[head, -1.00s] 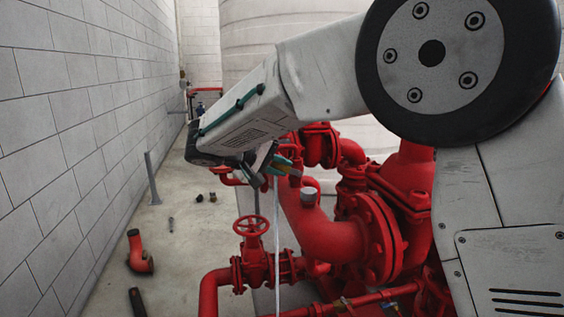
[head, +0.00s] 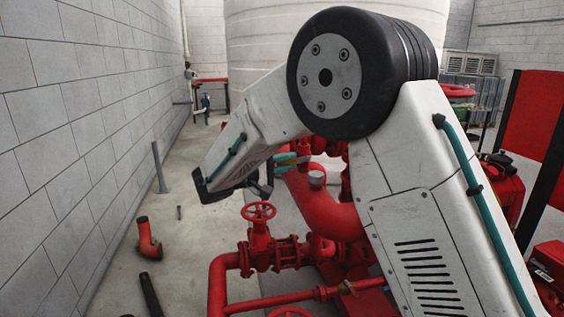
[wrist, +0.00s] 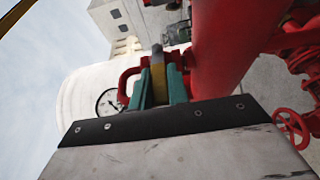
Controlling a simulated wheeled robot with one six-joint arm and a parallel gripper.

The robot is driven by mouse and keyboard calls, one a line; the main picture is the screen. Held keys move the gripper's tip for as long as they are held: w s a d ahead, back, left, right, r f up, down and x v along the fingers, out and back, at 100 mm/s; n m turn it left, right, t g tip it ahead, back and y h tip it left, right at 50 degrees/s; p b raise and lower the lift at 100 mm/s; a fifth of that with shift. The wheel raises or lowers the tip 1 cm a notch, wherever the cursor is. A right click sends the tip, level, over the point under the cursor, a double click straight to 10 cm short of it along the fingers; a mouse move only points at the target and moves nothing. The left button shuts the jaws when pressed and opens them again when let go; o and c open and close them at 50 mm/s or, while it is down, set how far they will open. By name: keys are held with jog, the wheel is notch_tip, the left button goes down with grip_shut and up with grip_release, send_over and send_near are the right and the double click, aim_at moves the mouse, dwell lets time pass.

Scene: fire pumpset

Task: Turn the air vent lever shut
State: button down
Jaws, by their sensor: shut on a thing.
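My gripper (wrist: 160,88) shows in the wrist view with its two teal fingers shut on a narrow yellow piece with a grey end, which looks like the air vent lever (wrist: 158,73). The lever stands between the fingers, and its lower part is hidden by them. In the head view my gripper (head: 287,163) is beside the red pipework, just above a large red pipe (head: 325,208). The lever cannot be made out clearly there.
A red handwheel valve (head: 259,212) stands below my gripper. A round gauge (wrist: 108,102) shows left of the fingers. A red elbow (head: 148,240) and a dark bar (head: 150,295) lie on the floor. A block wall (head: 70,130) runs along the left; floor beside it is mostly clear.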

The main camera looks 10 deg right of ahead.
jog(key=shift+d, duration=0.2)
jog(key=c, duration=1.8)
grip_release()
jog(key=o, duration=0.5)
jog(key=shift+d, duration=0.2)
jog(key=shift+c, duration=0.2)
jog(key=shift+s+a, duration=0.15)
jog(key=shift+a, duration=0.4)
jog(key=v, duration=0.7)
jog(key=shift+r, duration=0.1)
